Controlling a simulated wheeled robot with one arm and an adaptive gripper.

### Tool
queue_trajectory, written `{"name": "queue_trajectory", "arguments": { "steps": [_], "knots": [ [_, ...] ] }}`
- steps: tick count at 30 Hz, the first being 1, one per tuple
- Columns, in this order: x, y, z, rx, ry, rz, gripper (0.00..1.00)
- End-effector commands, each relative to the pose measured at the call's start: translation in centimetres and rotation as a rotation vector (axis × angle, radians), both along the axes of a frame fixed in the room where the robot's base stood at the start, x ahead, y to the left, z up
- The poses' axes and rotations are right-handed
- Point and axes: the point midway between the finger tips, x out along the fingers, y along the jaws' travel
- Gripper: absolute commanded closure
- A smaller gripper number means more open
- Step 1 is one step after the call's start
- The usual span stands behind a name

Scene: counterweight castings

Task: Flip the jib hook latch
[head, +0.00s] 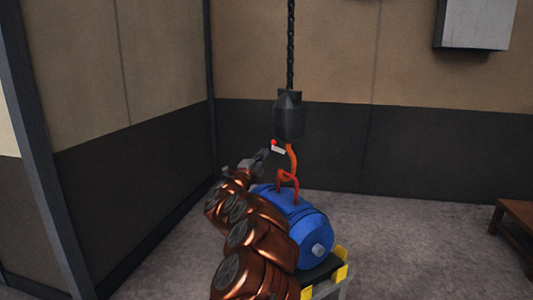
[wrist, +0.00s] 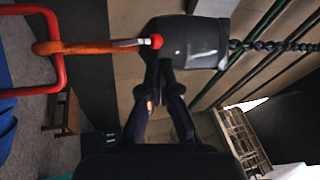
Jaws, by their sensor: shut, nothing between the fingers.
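The jib hook (head: 293,158) is orange and hangs under a black hook block (head: 289,116) on a chain. Its latch (head: 279,149) is a small white bar with a red tip on the hook's left side. In the wrist view the hook (wrist: 85,47) lies sideways, with the white latch (wrist: 127,43) and red knob (wrist: 156,41) beside the block (wrist: 190,42). My gripper (head: 266,153) is just left of and below the latch. It is shut and empty; its fingertips (wrist: 159,66) appear close to the red knob. I cannot tell whether they touch.
A blue casting (head: 312,236) with a red lifting loop (head: 287,178) sits below the hook on a stand with yellow corners (head: 341,272). The hook's lower end is at the loop. A wooden table (head: 515,235) stands at right; walls are behind and left.

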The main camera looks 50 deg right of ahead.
Motion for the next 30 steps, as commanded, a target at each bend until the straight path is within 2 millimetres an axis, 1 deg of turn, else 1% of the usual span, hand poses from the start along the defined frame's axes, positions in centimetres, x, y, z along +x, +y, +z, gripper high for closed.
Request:
{"name": "queue_trajectory", "arguments": {
  "steps": [15, 21, 25, 30],
  "knots": [
    [-0.8, 5.4, -1.4, 0.004, 0.000, 0.005, 1.00],
    [-1.1, 7.2, -1.9, 0.004, 0.000, 0.004, 1.00],
    [-1.3, 7.8, -2.0, 0.001, -0.001, 0.001, 1.00],
    [-1.4, 8.1, -2.0, 0.000, -0.002, 0.000, 1.00]
  ]
}}
